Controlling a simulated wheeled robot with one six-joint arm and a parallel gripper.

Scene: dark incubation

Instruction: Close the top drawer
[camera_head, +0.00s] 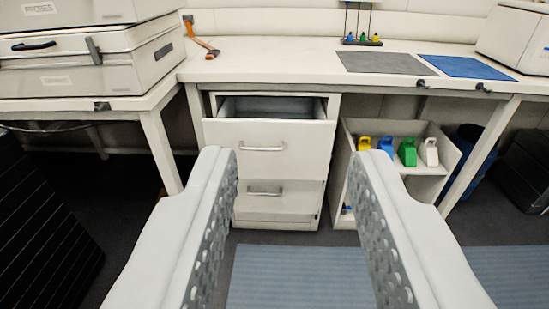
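The top drawer (266,136) of a white cabinet under the bench is pulled out. Its front carries a silver bar handle (262,149), and its empty-looking inside shows over the front. A lower drawer (291,203) with its own handle (264,192) sits below it. My gripper (295,165) is open, with both perforated grey finger pads spread wide. Nothing is between the fingers. In the picture the fingertips lie to either side of the drawer handles, and the drawer looks farther off than the fingertips. I see no contact with the drawer.
An open shelf box (444,171) with coloured scoop-like items stands right of the drawers. The bench (285,68) above holds a grey mat (385,63), a blue mat (465,67) and an orange-handled tool (203,42). Bench legs stand on both sides. Striped mats (300,277) lie on the floor.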

